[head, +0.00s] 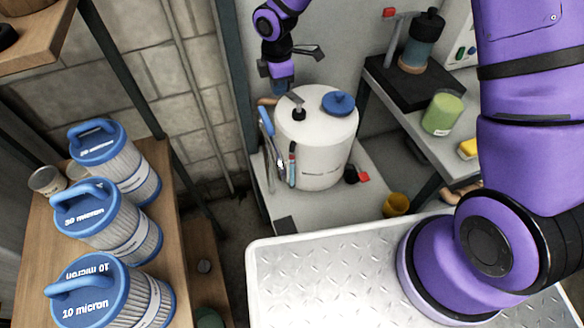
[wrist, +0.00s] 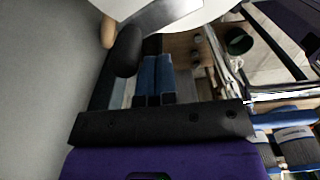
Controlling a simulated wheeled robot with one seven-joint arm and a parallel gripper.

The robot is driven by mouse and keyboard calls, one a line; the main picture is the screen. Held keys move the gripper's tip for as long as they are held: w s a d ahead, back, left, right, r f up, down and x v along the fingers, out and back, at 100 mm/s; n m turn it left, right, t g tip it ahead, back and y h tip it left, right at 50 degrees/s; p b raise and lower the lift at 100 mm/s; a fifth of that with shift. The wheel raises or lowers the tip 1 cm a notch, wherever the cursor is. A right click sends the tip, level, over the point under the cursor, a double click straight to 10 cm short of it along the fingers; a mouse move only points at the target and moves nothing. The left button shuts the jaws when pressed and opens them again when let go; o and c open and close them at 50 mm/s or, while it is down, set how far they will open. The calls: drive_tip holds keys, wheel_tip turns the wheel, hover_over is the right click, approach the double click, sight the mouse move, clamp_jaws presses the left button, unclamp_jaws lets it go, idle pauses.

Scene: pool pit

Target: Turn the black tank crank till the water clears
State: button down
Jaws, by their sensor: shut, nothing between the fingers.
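The white round tank (head: 322,150) stands on a grey shelf against the back wall, with a blue cap on its lid. The black crank (head: 298,113) is on top of the tank at the left, with a flat grey metal arm. In the wrist view a black knob (wrist: 126,50) and a flat metal arm (wrist: 165,14) show close to my fingers. My gripper (head: 282,86) points down just above and left of the crank. Its two blue fingers are together and empty in the wrist view (wrist: 154,78). Whether they touch the knob I cannot tell. No water is visible.
Several blue-capped filter cartridges (head: 108,214) stand on a wooden shelf at left. A black stand (head: 405,80) and a green jar (head: 442,112) are right of the tank. A yellow cup (head: 396,204) sits near the tank's right front. A metal tread plate (head: 330,275) lies in front.

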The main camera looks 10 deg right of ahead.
wheel_tip(320, 180, up, 7)
drive_tip(key=shift+f, duration=0.15)
idle(0.4)
idle(0.5)
drive_tip(key=s+d+r+m+t+h, duration=0.1)
drive_tip(key=s+d+r+m, duration=0.5)
drive_tip(key=r, duration=0.4)
drive_tip(key=s+d+r+m+t, duration=0.2)
drive_tip(key=s+d+r+m, duration=0.2)
drive_tip(key=d+r, duration=0.5)
drive_tip(key=s+d+r+m, duration=0.2)
drive_tip(key=s+d+m, duration=0.1)
drive_tip(key=s, duration=0.3)
drive_tip(key=s+d+r+m+t, duration=0.1)
drive_tip(key=s+d+r+m, duration=0.1)
drive_tip(key=s, duration=0.5)
drive_tip(key=s+d+r+m+t+y, duration=0.1)
drive_tip(key=s+d+r+m, duration=0.2)
drive_tip(key=s+d+m, duration=0.1)
drive_tip(key=shift+s+m, duration=0.6)
drive_tip(key=shift+s, duration=0.8)
